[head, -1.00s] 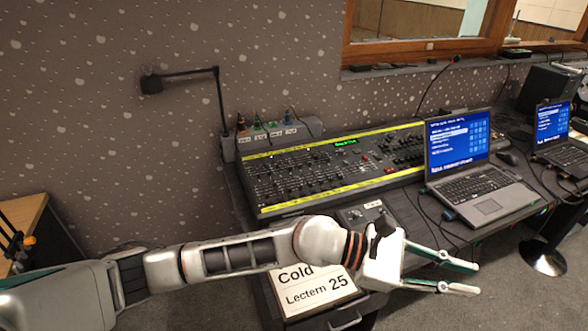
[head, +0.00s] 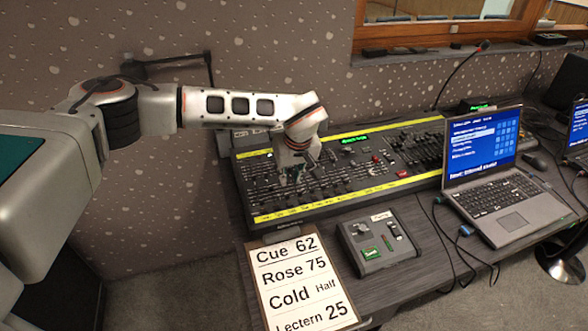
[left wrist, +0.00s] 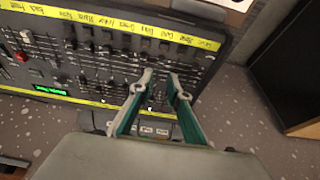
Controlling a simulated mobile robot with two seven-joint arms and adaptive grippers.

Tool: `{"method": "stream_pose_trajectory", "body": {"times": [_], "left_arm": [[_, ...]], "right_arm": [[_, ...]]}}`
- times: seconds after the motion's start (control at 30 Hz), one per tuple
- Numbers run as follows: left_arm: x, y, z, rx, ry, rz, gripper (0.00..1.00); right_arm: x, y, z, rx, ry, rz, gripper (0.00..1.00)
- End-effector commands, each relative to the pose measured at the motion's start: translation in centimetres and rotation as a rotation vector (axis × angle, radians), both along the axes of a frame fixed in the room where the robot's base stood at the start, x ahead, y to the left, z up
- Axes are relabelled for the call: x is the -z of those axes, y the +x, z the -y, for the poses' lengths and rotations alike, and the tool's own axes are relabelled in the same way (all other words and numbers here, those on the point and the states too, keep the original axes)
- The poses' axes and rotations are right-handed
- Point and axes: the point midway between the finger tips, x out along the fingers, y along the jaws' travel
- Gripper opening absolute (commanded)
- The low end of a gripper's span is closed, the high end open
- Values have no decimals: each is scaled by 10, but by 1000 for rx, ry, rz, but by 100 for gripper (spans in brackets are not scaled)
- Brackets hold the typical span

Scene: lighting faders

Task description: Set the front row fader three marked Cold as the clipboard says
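The lighting desk (head: 375,189) is a dark console with rows of small sliders and yellow label strips. The strip labels are too small to read surely in the head view, so I cannot pick out the Cold fader. The clipboard (head: 300,280) reads Cue 62, Rose 75, Cold Half, Lectern 25. My left gripper (head: 298,172) is over the left part of the desk, pointing down at the faders. In the left wrist view its two fingers (left wrist: 160,78) are apart, with nothing seen between them. Whether the tips touch a knob is unclear. My right gripper is out of view.
A small grey control box (head: 378,243) stands in front of the desk, right of the clipboard. An open laptop (head: 495,180) with cables stands at the right. A thin lamp arm (head: 180,70) is on the wall behind my left arm.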

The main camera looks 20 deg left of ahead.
Motion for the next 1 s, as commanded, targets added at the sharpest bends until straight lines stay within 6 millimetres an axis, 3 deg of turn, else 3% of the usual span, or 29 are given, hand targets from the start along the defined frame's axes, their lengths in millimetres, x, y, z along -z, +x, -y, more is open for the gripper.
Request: {"method": "stream_pose_trajectory", "body": {"times": [0.27, 0.7, 1.0], "left_arm": [[12, 3, -3, -3, 2, 0, 17], [55, 13, -10, -2, 1, -5, 17], [79, 22, -16, -3, 1, -3, 17]], "right_arm": [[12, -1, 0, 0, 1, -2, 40], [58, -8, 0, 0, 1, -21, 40], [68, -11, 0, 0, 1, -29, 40]]}}
